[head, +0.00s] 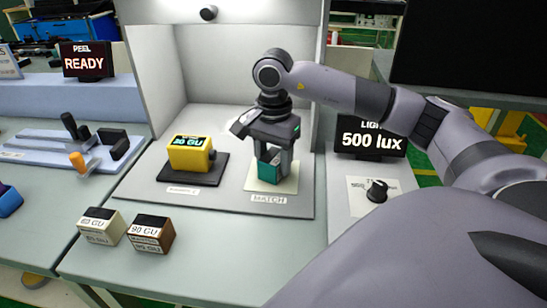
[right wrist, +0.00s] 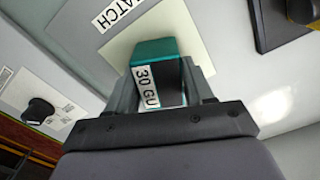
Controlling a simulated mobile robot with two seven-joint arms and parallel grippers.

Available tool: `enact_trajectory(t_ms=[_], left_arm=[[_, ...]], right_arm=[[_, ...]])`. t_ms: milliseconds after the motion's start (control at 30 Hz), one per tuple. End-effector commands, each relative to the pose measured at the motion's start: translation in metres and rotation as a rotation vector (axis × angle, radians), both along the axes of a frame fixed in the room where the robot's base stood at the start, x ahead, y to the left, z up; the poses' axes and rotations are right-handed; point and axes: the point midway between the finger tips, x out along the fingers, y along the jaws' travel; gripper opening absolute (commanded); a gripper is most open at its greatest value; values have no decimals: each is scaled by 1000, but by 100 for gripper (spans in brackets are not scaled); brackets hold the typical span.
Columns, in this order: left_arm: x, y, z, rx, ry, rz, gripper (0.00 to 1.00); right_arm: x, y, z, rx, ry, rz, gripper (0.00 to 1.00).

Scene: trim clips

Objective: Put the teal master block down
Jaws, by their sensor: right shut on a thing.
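The teal master block (head: 267,167) is at the cream square above the MATCH label, inside the light booth. It also shows in the right wrist view (right wrist: 155,48), with a white label reading 30 GU. My right gripper (head: 272,160) comes down from above and is shut on the block, one finger on each side. The block's base is at or just above the cream MATCH pad (head: 260,184); I cannot tell whether it touches. My left gripper is not in view.
A yellow gloss meter (head: 190,155) sits on a dark pad left of the block. Two master blocks, a cream one (head: 99,227) and a brown one (head: 150,236), stand at the table's front. A black knob (head: 377,191) is to the right, below the 500 lux display (head: 371,140).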

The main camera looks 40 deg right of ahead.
Motion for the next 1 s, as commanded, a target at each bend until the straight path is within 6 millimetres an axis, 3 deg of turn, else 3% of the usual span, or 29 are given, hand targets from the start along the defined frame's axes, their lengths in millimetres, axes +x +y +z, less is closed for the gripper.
enact_trajectory(t_ms=[233, 267, 300, 333, 733, 867, 1000], left_arm=[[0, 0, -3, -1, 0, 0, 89], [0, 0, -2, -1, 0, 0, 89], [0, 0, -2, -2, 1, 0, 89], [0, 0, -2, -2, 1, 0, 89], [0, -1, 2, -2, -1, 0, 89], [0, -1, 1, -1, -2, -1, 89], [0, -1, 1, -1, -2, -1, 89]], right_arm=[[0, 0, -4, 0, 0, -1, 14], [0, 0, -3, 0, 0, -1, 58], [0, 0, -3, 0, 0, -1, 72], [0, 0, -3, 0, 0, -1, 78], [0, 0, 4, -1, -1, -1, 78], [1, 0, 25, 0, -5, 0, 78], [1, 0, 58, 1, -7, 0, 78]])
